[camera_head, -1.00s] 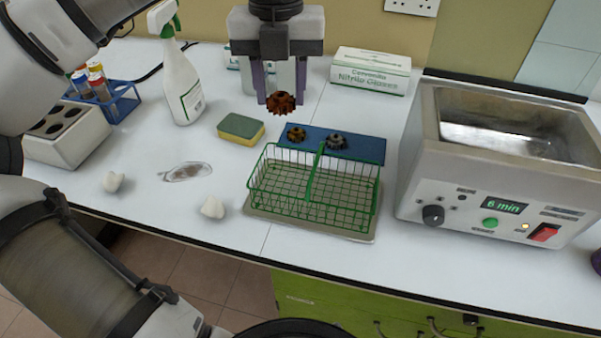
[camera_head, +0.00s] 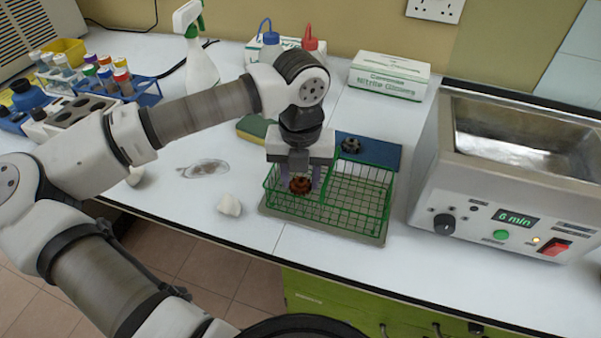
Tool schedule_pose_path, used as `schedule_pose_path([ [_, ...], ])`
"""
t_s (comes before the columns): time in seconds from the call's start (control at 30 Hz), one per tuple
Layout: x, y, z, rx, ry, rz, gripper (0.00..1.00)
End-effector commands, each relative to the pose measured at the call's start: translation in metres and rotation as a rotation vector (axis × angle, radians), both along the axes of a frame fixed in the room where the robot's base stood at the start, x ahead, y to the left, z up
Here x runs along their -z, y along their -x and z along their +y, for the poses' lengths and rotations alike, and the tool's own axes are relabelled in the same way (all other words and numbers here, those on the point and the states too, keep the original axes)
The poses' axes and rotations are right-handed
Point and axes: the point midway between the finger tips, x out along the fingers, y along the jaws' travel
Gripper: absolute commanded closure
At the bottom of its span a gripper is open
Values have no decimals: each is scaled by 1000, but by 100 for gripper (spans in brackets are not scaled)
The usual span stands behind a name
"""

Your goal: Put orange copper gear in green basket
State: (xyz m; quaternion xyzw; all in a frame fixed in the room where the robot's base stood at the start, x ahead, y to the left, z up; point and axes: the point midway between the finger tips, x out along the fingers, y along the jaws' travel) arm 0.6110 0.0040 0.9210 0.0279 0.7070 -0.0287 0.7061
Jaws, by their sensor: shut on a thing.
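The orange copper gear (camera_head: 300,186) is held between the fingers of my gripper (camera_head: 301,179), which is shut on it. The green wire basket (camera_head: 359,193) stands on a grey tray and has a divider making a left and a right compartment. My gripper and the gear are at the left compartment. The gear appears within or just above it, and I cannot tell whether it touches the basket floor. My gripper hides part of the left compartment. The right compartment looks empty.
A dark gear (camera_head: 351,145) lies on the blue mat (camera_head: 383,153) behind the basket. The ultrasonic bath (camera_head: 500,220) stands close on the right. A sponge (camera_head: 253,128) and a glove box (camera_head: 389,76) are behind. A white lump (camera_head: 229,205) lies left of the basket.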

Motion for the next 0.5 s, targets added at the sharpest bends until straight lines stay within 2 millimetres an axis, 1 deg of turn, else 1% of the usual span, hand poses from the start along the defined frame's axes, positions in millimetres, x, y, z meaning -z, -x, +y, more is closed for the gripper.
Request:
schedule_pose_path([
  [0.43, 7, 0, 0, 0, -1, -1, 88],
  [0.47, 5, 0, 0, 0, -1, 0, 57],
  [0.5, 5, 0, 0, 0, -1, 0, 52],
])
